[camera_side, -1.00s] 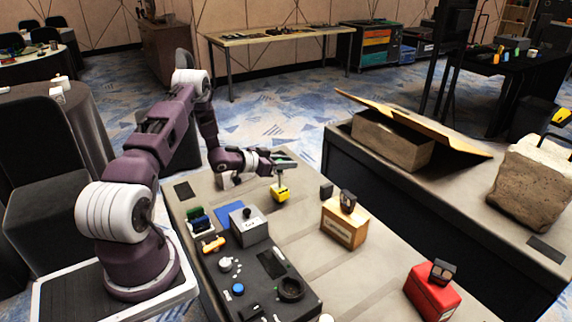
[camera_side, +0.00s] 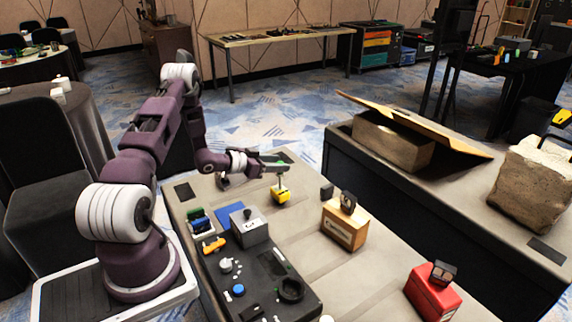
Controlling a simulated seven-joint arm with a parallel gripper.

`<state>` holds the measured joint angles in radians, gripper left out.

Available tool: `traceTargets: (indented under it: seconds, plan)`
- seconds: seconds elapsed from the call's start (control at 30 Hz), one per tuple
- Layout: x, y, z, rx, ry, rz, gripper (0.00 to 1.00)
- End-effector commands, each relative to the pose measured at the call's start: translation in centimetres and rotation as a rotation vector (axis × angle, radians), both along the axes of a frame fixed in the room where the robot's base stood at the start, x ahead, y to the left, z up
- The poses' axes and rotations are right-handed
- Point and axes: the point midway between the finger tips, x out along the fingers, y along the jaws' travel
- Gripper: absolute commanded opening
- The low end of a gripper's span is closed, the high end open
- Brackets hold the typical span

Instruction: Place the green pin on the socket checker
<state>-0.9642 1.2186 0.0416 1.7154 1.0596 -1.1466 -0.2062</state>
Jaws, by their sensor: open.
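My gripper (camera_side: 277,166) is open above the far end of the near table, pointing right. A thin green piece shows at its fingertips; I cannot tell whether this is a pin or part of the fingers. A yellow block (camera_side: 281,196) with an upright stem stands just below the fingertips. I cannot tell for sure which object is the socket checker.
A grey box with a black knob (camera_side: 249,233) stands at the panel's far end. An orange-and-white box (camera_side: 343,226) and a red box (camera_side: 431,295) stand to the right. A second table holds a stone block (camera_side: 531,184). The table between the boxes is mostly clear.

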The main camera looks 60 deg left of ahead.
Motion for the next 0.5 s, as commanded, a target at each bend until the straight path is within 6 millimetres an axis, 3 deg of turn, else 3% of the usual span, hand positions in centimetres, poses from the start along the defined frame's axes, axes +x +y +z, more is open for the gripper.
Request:
traceTargets:
  seconds: [0.1, 0.3, 0.4, 0.5]
  plan:
    - [-3.2, 0.2, 1.2, -0.001, 0.002, 0.007, 0.46]
    - [-6.7, 0.1, 2.4, -0.001, 0.001, 0.004, 0.46]
    - [-6.9, 0.1, 3.1, 0.016, 0.011, 0.003, 0.46]
    - [-4.8, 0.2, 5.9, 0.105, 0.082, 0.02, 0.46]
